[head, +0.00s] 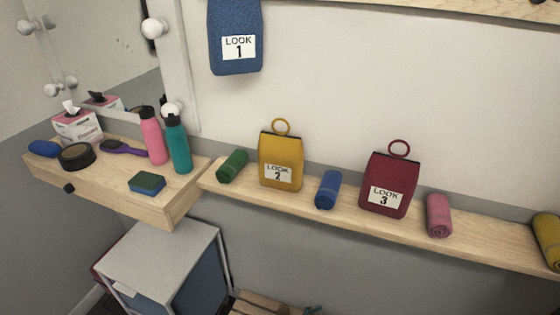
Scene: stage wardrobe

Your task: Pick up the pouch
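Three pouches with printed labels show in the head view. A yellow pouch (281,162) marked LOOK 2 stands on the wooden shelf, with a ring loop at its top. A dark red pouch (389,184) marked LOOK 3 stands further right on the same shelf, also with a ring. A blue pouch (235,38) marked LOOK 1 is higher up against the wall, its top cut off by the picture edge. Neither of my grippers is in view.
Rolled cloths in green (232,165), blue (328,189) and pink (439,215) lie beside the pouches on the narrow shelf (480,241). A dressing table (115,179) at left bears pink (152,136) and teal (178,145) bottles. A white cabinet (165,252) stands below.

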